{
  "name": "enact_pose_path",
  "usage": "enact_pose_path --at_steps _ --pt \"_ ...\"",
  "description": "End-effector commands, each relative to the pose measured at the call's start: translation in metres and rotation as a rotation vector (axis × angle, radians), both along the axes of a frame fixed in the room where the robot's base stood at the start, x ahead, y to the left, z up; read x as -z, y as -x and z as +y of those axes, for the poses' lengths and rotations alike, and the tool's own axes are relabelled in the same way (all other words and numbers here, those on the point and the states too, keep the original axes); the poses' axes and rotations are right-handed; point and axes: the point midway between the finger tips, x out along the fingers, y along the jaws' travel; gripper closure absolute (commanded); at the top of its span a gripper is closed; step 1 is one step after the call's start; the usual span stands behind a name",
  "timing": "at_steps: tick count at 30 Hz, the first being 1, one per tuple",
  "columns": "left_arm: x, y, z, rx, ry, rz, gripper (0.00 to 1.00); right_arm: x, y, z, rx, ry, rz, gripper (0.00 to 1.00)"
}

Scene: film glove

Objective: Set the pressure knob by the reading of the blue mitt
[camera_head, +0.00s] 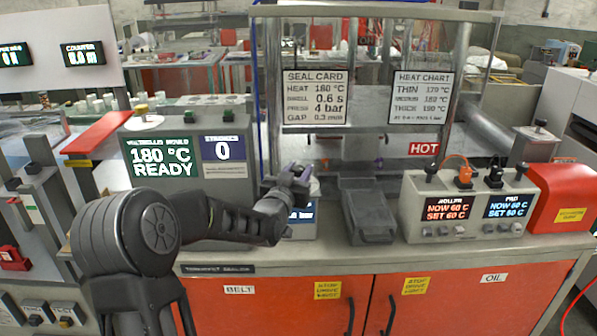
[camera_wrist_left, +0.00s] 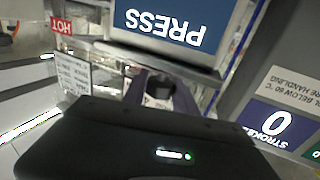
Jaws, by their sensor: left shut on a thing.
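My left gripper (camera_head: 297,180) reaches in from the left over a small unit in the middle of the bench, whose blue screen (camera_head: 302,217) is mostly hidden behind my wrist. The left wrist view shows a blue PRESS panel (camera_wrist_left: 165,25), upside down. There my left gripper (camera_wrist_left: 158,93) is shut on a dark round knob (camera_wrist_left: 159,86), which shows between its fingers. The knob's pointer and setting cannot be made out. The seal card (camera_head: 315,98) reads HEAT 180 °C, 0.6 s, PRESS 4 bar, GAP 0.3 mm. I see no blue mitt. My right gripper is out of view.
A green screen (camera_head: 161,162) reads 180 °C READY, beside a STROKES counter (camera_head: 223,150) at 0. A heat chart (camera_head: 420,98) hangs at right. A grey tray (camera_head: 366,205) lies right of my gripper, then a two-screen controller (camera_head: 470,205). Red cabinet doors (camera_head: 270,300) are below.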

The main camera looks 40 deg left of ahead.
Motion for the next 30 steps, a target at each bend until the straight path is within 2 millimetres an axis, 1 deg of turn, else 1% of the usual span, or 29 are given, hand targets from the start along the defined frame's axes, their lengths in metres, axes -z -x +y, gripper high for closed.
enact_pose_path --at_steps 1,2,14,19,23,26,30 --pt "0.0 0.0 0.0 0.0 0.0 0.0 0.98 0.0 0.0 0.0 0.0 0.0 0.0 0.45" --pt "0.0 0.0 0.0 0.0 0.0 0.0 1.0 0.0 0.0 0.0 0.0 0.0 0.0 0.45" --pt "0.001 0.0 0.0 0.026 0.0 0.0 1.0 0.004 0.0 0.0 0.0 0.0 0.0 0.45" --pt "0.002 0.001 0.001 0.082 -0.003 0.001 1.0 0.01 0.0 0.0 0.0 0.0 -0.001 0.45" --pt "0.0 0.001 0.001 0.153 -0.003 0.001 1.0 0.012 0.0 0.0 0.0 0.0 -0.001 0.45" --pt "-0.001 0.0 0.002 0.221 -0.001 0.003 1.0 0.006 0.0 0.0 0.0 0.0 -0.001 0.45" --pt "-0.005 0.0 0.002 0.33 0.001 0.003 1.0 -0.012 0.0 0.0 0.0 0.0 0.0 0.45"
